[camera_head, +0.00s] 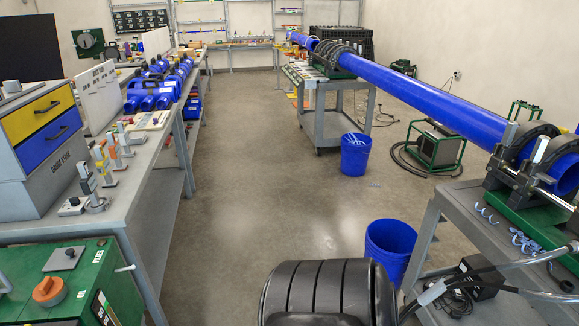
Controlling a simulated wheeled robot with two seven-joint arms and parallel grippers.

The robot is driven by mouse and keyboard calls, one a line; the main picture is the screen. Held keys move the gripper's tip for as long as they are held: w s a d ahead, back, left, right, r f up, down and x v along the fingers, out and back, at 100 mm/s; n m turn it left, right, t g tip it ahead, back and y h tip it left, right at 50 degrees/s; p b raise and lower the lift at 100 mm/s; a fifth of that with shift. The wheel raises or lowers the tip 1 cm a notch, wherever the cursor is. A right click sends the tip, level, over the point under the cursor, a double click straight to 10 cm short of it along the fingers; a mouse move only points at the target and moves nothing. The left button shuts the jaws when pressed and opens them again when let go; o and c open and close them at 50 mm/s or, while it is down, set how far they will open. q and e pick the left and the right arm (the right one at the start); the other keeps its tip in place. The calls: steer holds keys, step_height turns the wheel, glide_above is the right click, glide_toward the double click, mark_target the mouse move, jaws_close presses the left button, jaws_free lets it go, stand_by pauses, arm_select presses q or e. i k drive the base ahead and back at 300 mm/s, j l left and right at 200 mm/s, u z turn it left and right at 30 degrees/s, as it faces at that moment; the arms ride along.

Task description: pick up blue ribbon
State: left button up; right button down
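Several curled blue ribbons lie on the grey top of the near right cart. One blue ribbon (486,213) lies near the cart's left side, beside the green base of the pipe clamp. More curled ribbons (523,242) lie in a small cluster closer to me and to the right. They are small, so I cannot tell how many pieces the cluster holds. Neither of my grippers shows in this view.
The near cart (461,201) carries a pipe clamp (530,155) holding a long blue pipe (430,98). A blue bucket (390,245) stands left of the cart. A second bucket (355,155) stands farther back. A long workbench (150,160) lines the left. The floor between is clear.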

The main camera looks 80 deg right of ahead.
mark_target(484, 209)
steer(key=z, duration=3.8)
